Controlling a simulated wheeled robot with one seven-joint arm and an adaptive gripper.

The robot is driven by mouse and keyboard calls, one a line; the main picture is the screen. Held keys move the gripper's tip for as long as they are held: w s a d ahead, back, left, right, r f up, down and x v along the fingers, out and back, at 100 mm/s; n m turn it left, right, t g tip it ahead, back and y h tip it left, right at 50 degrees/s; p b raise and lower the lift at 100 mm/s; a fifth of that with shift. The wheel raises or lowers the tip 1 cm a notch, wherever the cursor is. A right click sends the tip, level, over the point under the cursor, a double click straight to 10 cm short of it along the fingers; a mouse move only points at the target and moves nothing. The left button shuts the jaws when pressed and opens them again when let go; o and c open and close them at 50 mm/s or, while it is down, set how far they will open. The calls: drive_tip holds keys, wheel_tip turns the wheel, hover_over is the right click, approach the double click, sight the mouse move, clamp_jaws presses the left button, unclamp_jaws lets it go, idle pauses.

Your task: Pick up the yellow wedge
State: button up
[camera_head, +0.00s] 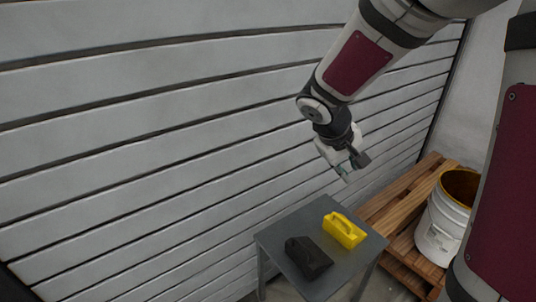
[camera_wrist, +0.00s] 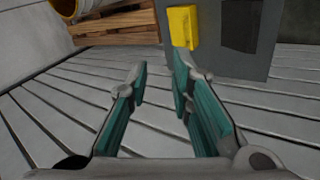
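The yellow wedge (camera_head: 344,230) lies on the right part of a small grey table (camera_head: 330,274), with a handle-like raised part on top. It also shows near the top of the wrist view (camera_wrist: 184,27). A black wedge-like block (camera_head: 308,258) lies to its left in the head view and shows as a dark shape in the wrist view (camera_wrist: 241,26). My gripper (camera_head: 350,172) is above the table, apart from the yellow wedge. In the wrist view its two teal-padded fingers (camera_wrist: 158,84) stand apart with nothing between them.
A wooden pallet (camera_head: 405,215) stands right of the table, with a white bucket (camera_head: 440,232) on it, brownish inside. A white slatted wall (camera_head: 150,150) runs behind the table. The air between my gripper and the tabletop looks clear.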

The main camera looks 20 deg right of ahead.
drive_tip(key=n+b, duration=0.2)
drive_tip(key=b, duration=0.6)
approach(340, 217)
drive_tip(key=shift+h, duration=0.3)
drive_tip(key=b+x, duration=0.1)
drive_tip(key=x, duration=0.1)
drive_tip(key=b+x, duration=0.1)
drive_tip(key=x, duration=0.1)
drive_tip(key=shift+w+a+f, duration=0.15)
drive_tip(key=shift+a+f, duration=0.1)
drive_tip(key=shift+a, duration=0.05)
drive_tip(key=shift+b+x, duration=1.15)
drive_tip(key=shift+x, duration=2.1)
drive_tip(key=shift+d, duration=0.1)
clamp_jaws()
